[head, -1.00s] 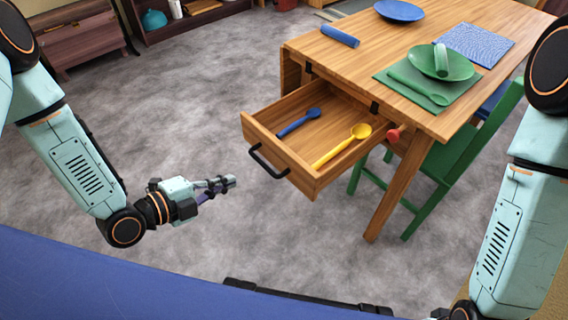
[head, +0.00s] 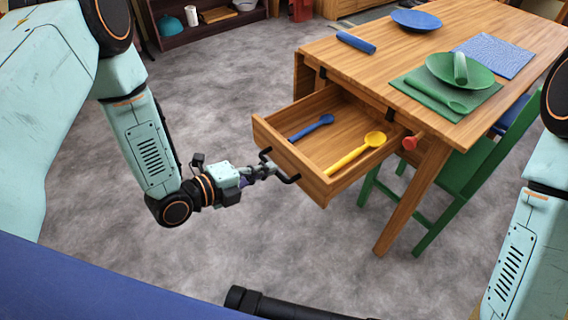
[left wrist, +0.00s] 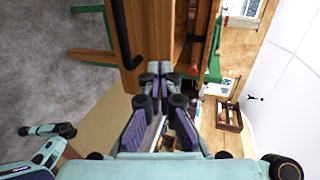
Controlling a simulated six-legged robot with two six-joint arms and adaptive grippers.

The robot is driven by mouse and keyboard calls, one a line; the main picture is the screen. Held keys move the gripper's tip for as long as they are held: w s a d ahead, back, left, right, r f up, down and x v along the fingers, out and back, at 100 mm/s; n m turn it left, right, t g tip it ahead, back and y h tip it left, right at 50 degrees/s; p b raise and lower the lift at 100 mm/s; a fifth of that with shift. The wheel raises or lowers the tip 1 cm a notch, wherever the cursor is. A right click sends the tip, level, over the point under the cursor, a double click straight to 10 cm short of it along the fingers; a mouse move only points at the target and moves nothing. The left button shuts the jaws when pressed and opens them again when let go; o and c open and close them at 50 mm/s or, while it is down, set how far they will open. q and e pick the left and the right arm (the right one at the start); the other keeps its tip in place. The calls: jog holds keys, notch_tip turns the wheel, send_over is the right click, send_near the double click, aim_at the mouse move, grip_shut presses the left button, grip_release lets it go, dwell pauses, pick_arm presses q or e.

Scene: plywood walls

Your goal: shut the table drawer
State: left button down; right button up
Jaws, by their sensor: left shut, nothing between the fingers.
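The wooden table drawer (head: 290,163) stands pulled out from the table (head: 425,75). A blue spoon (head: 312,127) and a yellow spoon (head: 355,153) lie in it. Its black handle (head: 288,178) is on the front; the left wrist view also shows the handle (left wrist: 122,35). My left gripper (head: 270,169) is shut and empty, its tips overlapping the handle in the head view. In the left wrist view the fingertips (left wrist: 153,78) are close to the drawer front (left wrist: 127,75). I cannot tell whether they touch. My right gripper is out of view; only its arm shows.
A green chair (head: 465,165) stands at the table's right side. A red knob-like thing (head: 411,142) is by the drawer's right side. Blue and green tableware lies on the tabletop. Grey floor (head: 230,85) is clear left of the drawer.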

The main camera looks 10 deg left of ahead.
aim_at(295, 156)
pick_arm(q)
jog(key=x, duration=0.1)
jog(key=b+x, duration=0.1)
jog(key=x, duration=0.2)
jog(key=shift+w+d+r, duration=0.25)
jog(key=shift+w+d, duration=0.1)
jog(key=shift+w+d+r+b, duration=0.1)
jog(key=shift+w+d+b, duration=0.2)
jog(key=shift+w, duration=0.05)
